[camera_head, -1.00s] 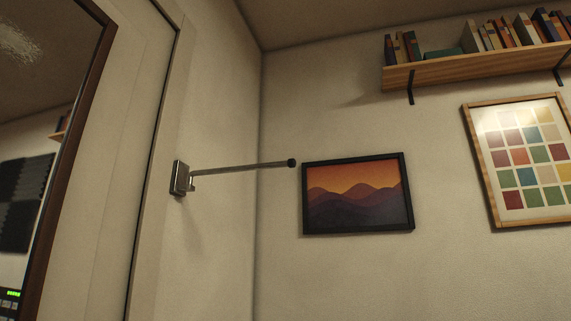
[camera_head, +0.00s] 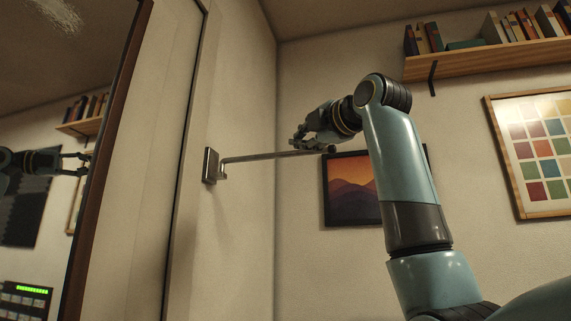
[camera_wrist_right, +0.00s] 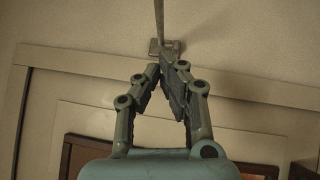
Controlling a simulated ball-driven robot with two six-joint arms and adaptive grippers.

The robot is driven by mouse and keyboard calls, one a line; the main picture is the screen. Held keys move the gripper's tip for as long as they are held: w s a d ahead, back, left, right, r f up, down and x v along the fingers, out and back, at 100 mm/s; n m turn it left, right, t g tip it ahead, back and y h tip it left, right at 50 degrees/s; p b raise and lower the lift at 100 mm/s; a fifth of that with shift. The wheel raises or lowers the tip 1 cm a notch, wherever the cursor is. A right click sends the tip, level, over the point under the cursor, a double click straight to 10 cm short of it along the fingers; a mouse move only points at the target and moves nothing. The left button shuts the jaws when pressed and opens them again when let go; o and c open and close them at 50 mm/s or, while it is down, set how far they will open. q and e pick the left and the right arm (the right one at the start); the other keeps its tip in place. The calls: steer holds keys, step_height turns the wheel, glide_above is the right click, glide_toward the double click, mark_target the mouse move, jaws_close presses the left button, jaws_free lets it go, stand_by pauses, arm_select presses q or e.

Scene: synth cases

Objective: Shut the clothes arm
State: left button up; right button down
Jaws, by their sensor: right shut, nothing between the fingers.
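The clothes arm (camera_head: 270,157) is a thin metal rod with a dark end knob. It sticks out from a metal wall bracket (camera_head: 211,165) on the wall beside the mirror and points right, toward the corner and the picture wall. In the right wrist view the rod (camera_wrist_right: 159,18) runs up from its bracket (camera_wrist_right: 156,48). My right gripper (camera_head: 298,141) is shut and empty, close to the outer part of the rod. In the wrist view its fingertips (camera_wrist_right: 165,70) meet just below the bracket in the picture. I cannot tell whether it touches the rod. My left gripper is not in view.
A dark-framed mountain picture (camera_head: 352,203) hangs behind my right arm. A wooden shelf (camera_head: 490,60) with books is at the upper right, above a framed colour chart (camera_head: 535,150). A large mirror (camera_head: 60,90) at left reflects a gripper. The wall below the rod is clear.

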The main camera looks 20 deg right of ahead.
steer(key=p, duration=0.2)
glide_toward(276, 154)
steer(key=w+a, duration=0.2)
steer(key=a, duration=0.1)
steer(key=shift+w+d+r+p, duration=0.2)
steer(key=shift+w+d+p, duration=0.1)
steer(key=shift+w+d, duration=0.3)
steer(key=shift+w+d+r+p, duration=0.25)
steer(key=shift+w+d, duration=0.2)
steer(key=shift+w, duration=0.3)
steer(key=shift+d, duration=0.1)
